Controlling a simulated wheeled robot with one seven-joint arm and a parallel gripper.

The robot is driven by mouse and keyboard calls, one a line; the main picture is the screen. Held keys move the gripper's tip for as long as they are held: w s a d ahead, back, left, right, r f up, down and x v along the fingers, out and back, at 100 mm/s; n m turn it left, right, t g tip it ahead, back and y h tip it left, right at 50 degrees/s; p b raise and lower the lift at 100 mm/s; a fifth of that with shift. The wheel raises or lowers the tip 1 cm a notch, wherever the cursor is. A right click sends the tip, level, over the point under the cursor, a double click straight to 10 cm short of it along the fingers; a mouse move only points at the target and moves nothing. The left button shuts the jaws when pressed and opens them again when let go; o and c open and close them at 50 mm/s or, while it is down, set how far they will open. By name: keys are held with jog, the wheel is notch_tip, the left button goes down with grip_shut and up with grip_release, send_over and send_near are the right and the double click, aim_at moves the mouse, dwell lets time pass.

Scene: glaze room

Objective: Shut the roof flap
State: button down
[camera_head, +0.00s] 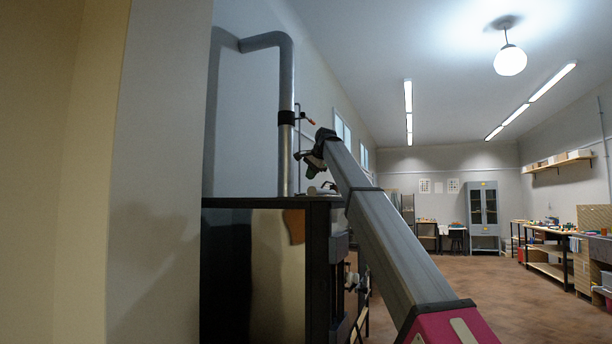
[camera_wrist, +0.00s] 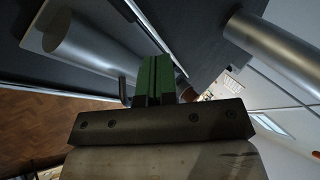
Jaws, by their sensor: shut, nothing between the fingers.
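A dark kiln-like cabinet (camera_head: 268,203) stands at the left of centre in the head view, with a grey metal pipe (camera_head: 286,80) rising from its top. A black collar (camera_head: 286,118) with a thin red-tipped lever (camera_head: 306,121) sits on the pipe. I cannot clearly pick out the roof flap. My gripper (camera_head: 312,168) is just above the cabinet top, right of the pipe. In the wrist view its green fingers (camera_wrist: 155,70) are shut together and empty. A pipe (camera_wrist: 272,52) shows to their right there; contact cannot be judged.
A pale wall (camera_head: 155,170) fills the left of the head view close by. Workbenches (camera_head: 548,248) line the right wall and a grey cabinet (camera_head: 484,215) stands at the back. The brown floor (camera_head: 500,290) between is open.

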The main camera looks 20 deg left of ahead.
aim_at(325, 189)
jog(key=d+y, duration=0.1)
jog(key=d+f+y, duration=0.1)
jog(key=shift+s+d+f+m+t+y, duration=0.2)
jog(key=shift+d+m+t+y, duration=0.1)
jog(key=shift+m+y, duration=0.1)
jog(key=shift+d+f+m+t+y, duration=0.3)
jog(key=shift+d+f+y, duration=0.45)
jog(key=shift+y, duration=0.45)
jog(key=shift+d+f, duration=0.25)
jog(key=shift+d, duration=0.05)
jog(key=shift+f, duration=0.1)
